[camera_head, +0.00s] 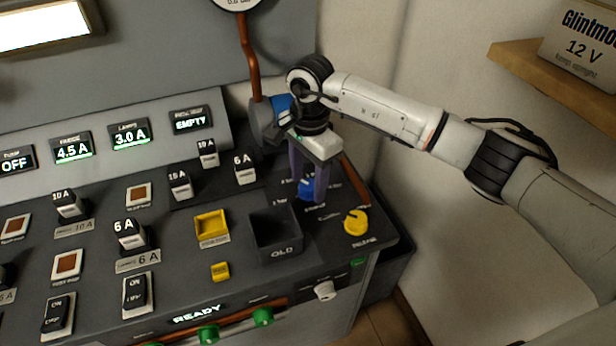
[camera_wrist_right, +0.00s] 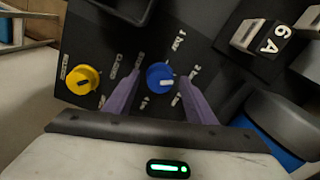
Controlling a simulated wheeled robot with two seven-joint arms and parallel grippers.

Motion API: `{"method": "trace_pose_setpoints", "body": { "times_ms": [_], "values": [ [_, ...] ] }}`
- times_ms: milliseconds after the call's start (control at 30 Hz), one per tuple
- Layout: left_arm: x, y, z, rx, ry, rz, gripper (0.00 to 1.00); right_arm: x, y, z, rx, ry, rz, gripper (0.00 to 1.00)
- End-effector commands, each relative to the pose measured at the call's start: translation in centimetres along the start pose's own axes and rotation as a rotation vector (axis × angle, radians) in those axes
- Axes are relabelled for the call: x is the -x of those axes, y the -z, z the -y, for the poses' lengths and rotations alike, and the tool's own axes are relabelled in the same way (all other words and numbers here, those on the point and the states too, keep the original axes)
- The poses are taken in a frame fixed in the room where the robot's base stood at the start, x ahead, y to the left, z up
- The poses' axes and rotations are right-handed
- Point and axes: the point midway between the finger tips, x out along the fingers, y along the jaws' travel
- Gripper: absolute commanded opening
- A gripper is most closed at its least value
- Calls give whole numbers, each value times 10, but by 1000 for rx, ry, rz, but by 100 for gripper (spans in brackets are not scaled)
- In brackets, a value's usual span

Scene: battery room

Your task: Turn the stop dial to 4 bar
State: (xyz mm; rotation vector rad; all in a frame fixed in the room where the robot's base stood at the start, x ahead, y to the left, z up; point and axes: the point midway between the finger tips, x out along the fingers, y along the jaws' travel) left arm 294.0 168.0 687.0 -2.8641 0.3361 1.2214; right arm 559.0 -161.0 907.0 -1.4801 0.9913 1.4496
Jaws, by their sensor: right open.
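The blue stop dial (camera_wrist_right: 160,77) is a round knob with a white pointer mark, set in the dark panel with bar labels around it. In the head view the dial (camera_head: 306,188) is partly hidden by my right gripper (camera_head: 309,196). In the right wrist view my right gripper (camera_wrist_right: 153,92) is open, with one purple finger on each side of the dial. I cannot tell whether the fingers touch it. The pointer mark points to the right in the wrist view; the exact number it meets is too small to read. My left gripper is not in view.
A yellow release knob (camera_head: 356,223) sits right of the dial, and it also shows in the wrist view (camera_wrist_right: 83,80). A black OLD bin (camera_head: 275,232) is to the left. A 6 A fuse (camera_head: 244,170) stands behind. A wooden shelf (camera_head: 545,75) holds a 12 V box.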

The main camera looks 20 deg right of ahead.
Motion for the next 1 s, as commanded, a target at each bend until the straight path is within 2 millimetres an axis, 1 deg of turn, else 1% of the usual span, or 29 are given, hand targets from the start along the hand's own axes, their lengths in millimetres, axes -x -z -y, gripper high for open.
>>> {"method": "trace_pose_setpoints", "body": {
  "times_ms": [200, 267, 400, 433, 467, 767, 1000],
  "values": [
    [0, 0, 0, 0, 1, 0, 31, 0, 0, 0, 0, 0, 1, 50],
    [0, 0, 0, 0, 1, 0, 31, 0, 0, 0, 0, 0, 1, 40],
    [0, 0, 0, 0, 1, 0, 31, 0, 0, 0, 0, 0, 1, 17],
    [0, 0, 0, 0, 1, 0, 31, 0, -1, 0, 0, 0, 1, 12],
    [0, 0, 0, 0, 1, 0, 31, 0, -1, 0, 0, 0, 1, 9],
    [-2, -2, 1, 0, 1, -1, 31, -1, -1, 0, -38, 0, 0, 9],
    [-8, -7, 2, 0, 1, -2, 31, -2, -1, 1, -176, 1, -4, 9]
  ]
}}
